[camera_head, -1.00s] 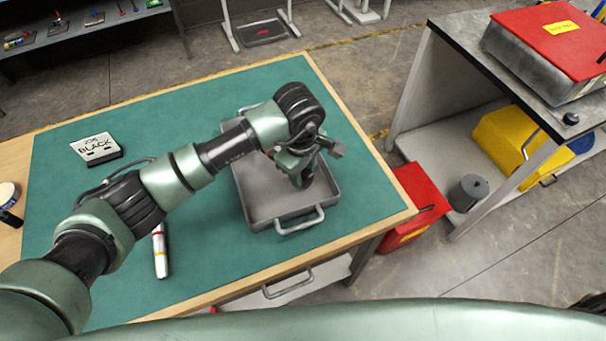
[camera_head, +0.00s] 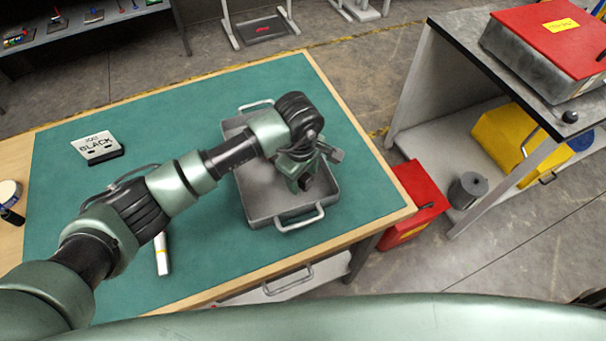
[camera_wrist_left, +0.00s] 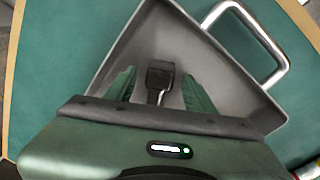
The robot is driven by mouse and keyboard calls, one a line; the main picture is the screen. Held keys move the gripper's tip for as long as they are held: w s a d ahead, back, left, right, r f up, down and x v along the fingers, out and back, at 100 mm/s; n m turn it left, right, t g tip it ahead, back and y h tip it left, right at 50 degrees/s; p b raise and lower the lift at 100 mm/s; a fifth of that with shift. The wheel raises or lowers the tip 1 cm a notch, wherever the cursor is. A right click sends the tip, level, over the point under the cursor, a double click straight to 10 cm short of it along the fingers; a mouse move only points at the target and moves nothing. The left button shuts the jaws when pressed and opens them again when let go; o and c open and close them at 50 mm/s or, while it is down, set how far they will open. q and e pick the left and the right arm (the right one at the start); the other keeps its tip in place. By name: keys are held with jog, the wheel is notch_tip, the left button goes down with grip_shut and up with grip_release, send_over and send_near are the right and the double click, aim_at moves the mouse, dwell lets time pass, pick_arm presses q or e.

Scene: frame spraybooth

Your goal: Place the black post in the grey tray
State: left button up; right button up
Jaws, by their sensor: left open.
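The grey tray (camera_head: 262,207) sits on the green mat, with a wire handle at its near edge. My left gripper (camera_head: 302,183) is over the right part of the tray in the head view. In the left wrist view the gripper (camera_wrist_left: 158,80) is open, its two green fingers apart. Between them is a small item with a black block-like head and a shiny stem, which looks like the black post (camera_wrist_left: 160,74). It is inside the outline of the tray (camera_wrist_left: 228,82); whether it touches the floor is unclear. The post is hidden in the head view. My right gripper is out of view.
A card reading BLACK (camera_head: 97,147) stands on the green mat (camera_head: 200,110). A red box (camera_head: 415,200) stands on the floor right of the table. The mat's back part is clear.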

pick_arm(q)
jog(key=shift+r+b, duration=0.35)
jog(key=shift+r, duration=0.2)
notch_tip(320, 180, up, 11)
jog(key=s+b, duration=0.1)
jog(key=b, duration=0.2)
jog(key=shift+a, duration=0.25)
